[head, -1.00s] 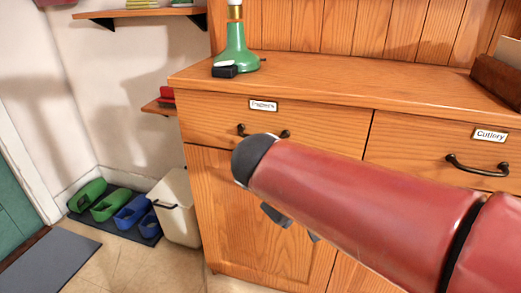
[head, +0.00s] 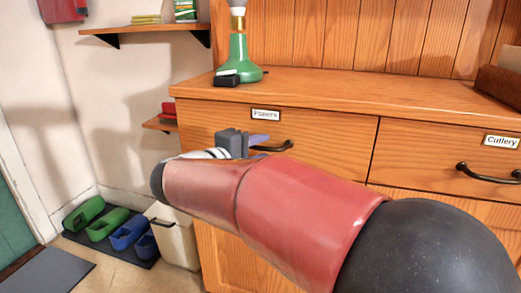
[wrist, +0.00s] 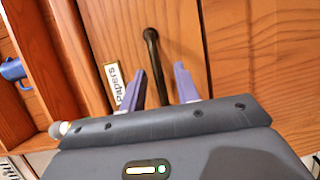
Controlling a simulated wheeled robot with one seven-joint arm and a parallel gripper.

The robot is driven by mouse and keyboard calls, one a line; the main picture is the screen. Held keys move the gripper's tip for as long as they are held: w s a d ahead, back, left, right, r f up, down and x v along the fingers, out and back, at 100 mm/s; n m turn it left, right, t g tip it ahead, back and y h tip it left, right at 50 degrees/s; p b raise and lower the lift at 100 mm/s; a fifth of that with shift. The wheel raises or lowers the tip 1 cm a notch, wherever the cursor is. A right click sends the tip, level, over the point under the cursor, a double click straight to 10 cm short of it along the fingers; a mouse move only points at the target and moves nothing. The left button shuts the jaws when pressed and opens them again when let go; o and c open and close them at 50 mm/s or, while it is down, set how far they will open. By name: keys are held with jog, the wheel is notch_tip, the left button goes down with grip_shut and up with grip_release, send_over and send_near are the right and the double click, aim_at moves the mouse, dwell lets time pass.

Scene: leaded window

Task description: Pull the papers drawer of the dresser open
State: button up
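The papers drawer (head: 335,140) is the left top drawer of the wooden dresser, with a white "Papers" label (head: 265,115). Its front looks flush with the dresser, so it is shut. Its dark bar handle (head: 275,148) is partly hidden behind my gripper (head: 258,141) in the head view. In the wrist view, my gripper (wrist: 160,68) is open, its two purple fingers on either side of the handle (wrist: 152,50). Gaps show between the handle and both fingers. The label (wrist: 115,85) lies left of the fingers there.
The cutlery drawer (head: 425,150), with its own dark handle (head: 488,173), is on the right. A green lamp base (head: 238,60) and a black block stand on the dresser top. A pale bin (head: 172,235) and several shoes stand on the floor at the left.

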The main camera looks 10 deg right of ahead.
jog(key=shift+w+d, duration=0.25)
jog(key=shift+d, duration=0.1)
grip_shut()
jog(key=shift+a+f, duration=0.1)
